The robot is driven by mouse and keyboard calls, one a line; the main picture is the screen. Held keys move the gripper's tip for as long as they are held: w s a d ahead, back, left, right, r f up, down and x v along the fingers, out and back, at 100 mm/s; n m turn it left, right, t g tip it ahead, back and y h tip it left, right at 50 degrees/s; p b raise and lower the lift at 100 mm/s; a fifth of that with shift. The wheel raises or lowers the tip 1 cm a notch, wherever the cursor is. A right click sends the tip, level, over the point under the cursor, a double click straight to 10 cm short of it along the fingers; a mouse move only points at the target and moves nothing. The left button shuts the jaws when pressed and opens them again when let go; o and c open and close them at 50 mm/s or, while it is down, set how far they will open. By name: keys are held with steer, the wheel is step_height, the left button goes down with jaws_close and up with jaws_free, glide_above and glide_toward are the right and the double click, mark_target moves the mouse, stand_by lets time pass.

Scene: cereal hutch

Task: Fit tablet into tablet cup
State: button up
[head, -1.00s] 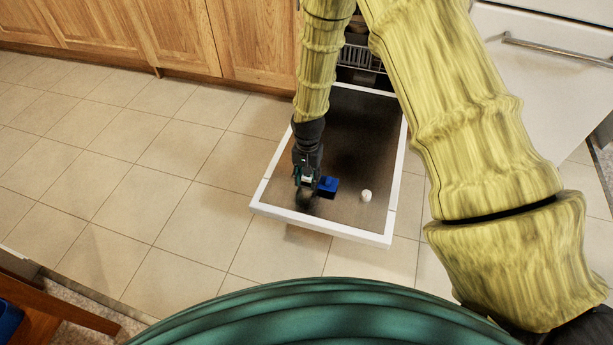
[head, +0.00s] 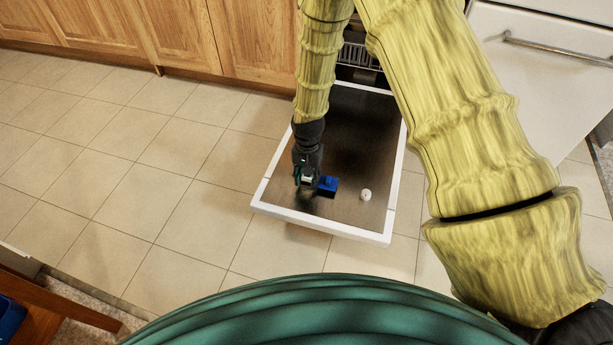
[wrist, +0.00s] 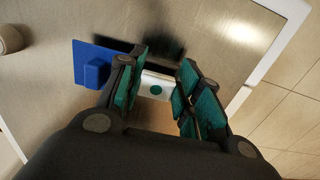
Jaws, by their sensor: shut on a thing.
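My gripper (head: 306,184) is low over the front left part of an open, dark door panel. In the wrist view its green-padded fingers (wrist: 160,84) are shut on a white tablet (wrist: 156,88) with a green dot. A blue piece (head: 328,184) with a raised block lies on the panel just right of my gripper; it shows left of the fingers in the wrist view (wrist: 90,62). It looks like the tablet cup, but I cannot tell for certain. The tablet is beside the blue piece, not in it. Any opening in it is hidden.
The open door panel (head: 345,130) has a white rim (head: 320,226). A small white cylinder (head: 365,195) stands right of the blue piece, also in the wrist view (wrist: 10,39). A dark rack (head: 358,57) is at the back. Tiled floor (head: 180,190) lies clear to the left.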

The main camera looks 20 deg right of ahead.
steer(key=o, duration=0.8)
steer(key=shift+f, duration=0.1)
steer(key=shift+o, duration=0.2)
step_height(320, 180, up, 12)
steer(key=shift+w+d, duration=0.15)
steer(key=shift+w, duration=0.05)
stand_by(0.3)
stand_by(0.9)
